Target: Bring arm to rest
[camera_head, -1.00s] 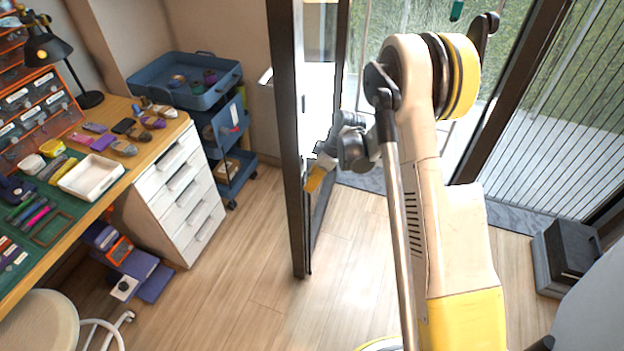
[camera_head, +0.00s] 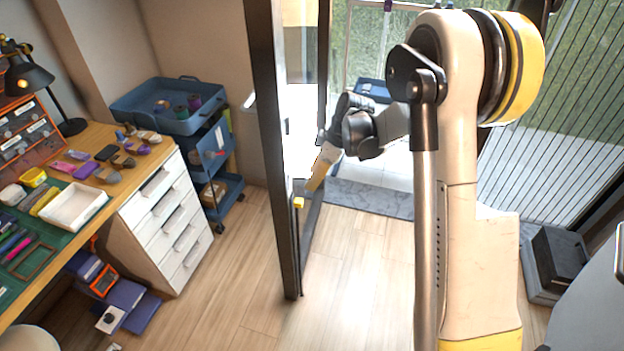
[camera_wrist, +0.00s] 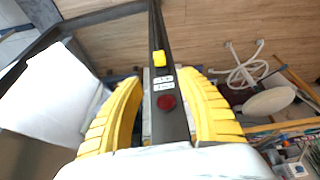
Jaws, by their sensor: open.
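My arm rises at the right of the head view and bends down toward the dark post of the glass door. My gripper (camera_head: 316,178) hangs beside that post, partly hidden behind its own wrist. In the wrist view its two yellow fingers (camera_wrist: 160,75) are spread apart with nothing gripped between them. The dark door post (camera_wrist: 172,110) with a yellow button (camera_wrist: 159,58), a red button (camera_wrist: 166,102) and small white labels shows between the fingers. I cannot tell how far the post is from the fingertips.
A wooden workbench (camera_head: 125,188) with white drawers (camera_head: 172,222) stands at the left. A blue trolley (camera_head: 165,118) is behind it. The door frame (camera_head: 272,150) stands close to my arm. A dark box (camera_head: 558,255) is at the right. The floor in front is clear.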

